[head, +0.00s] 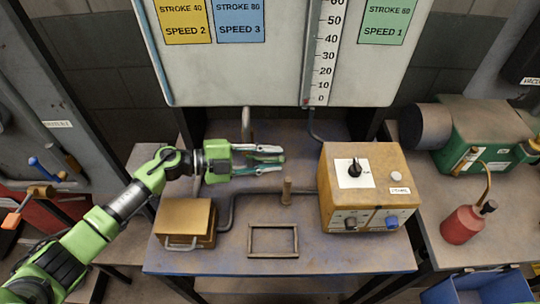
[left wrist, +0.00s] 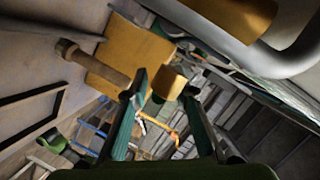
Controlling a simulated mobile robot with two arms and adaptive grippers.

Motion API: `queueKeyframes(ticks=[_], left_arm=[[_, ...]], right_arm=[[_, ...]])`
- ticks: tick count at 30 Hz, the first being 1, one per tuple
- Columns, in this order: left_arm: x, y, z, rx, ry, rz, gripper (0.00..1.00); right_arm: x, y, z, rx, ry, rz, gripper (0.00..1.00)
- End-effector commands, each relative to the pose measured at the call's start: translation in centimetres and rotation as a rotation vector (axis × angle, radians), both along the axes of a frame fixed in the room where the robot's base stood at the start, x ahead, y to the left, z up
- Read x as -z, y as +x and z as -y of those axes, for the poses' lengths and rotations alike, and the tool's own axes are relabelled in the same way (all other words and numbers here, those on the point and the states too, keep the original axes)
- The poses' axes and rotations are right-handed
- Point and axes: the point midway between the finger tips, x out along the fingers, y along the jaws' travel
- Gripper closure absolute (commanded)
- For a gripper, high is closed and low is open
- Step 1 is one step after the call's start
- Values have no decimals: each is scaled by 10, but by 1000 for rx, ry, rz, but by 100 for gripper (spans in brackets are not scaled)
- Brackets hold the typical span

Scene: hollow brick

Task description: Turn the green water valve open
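I cannot clearly pick out a green valve handle in either view. In the head view a grey pipe (head: 246,122) comes down from the panel and passes behind my left gripper (head: 280,158), which may hide the valve. In the left wrist view a thick grey pipe (left wrist: 292,62) with a brass-coloured part (left wrist: 234,16) shows at upper right. My left gripper (left wrist: 163,94) has its green fingers apart. My right gripper is not in view.
On the bench (head: 330,258) stand a yellow control box (head: 370,185), a brown post (head: 287,190), a brass box (head: 186,218) and a flat frame (head: 273,240). A panel (head: 270,55) rises behind. A red oil can (head: 465,225) is on the right bench.

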Motion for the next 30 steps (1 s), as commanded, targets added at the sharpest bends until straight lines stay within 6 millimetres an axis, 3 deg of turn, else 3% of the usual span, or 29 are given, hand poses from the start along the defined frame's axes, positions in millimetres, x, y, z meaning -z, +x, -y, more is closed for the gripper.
queueKeyframes(ticks=[6, 7, 9, 10, 17, 30], left_arm=[[0, 0, 0, 0, 0, 1, 75], [0, 0, 0, 0, 0, 1, 78], [0, 0, 0, 0, 0, 1, 96], [0, 0, 0, 0, 0, 1, 100], [2, 0, 0, 0, -13, -1, 100], [-10, -1, -2, 2, -291, 0, 100]], right_arm=[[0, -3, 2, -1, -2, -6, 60], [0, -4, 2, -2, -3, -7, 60], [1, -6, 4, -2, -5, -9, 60], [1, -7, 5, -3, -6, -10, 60], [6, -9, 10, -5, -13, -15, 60], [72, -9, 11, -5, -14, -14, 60]])
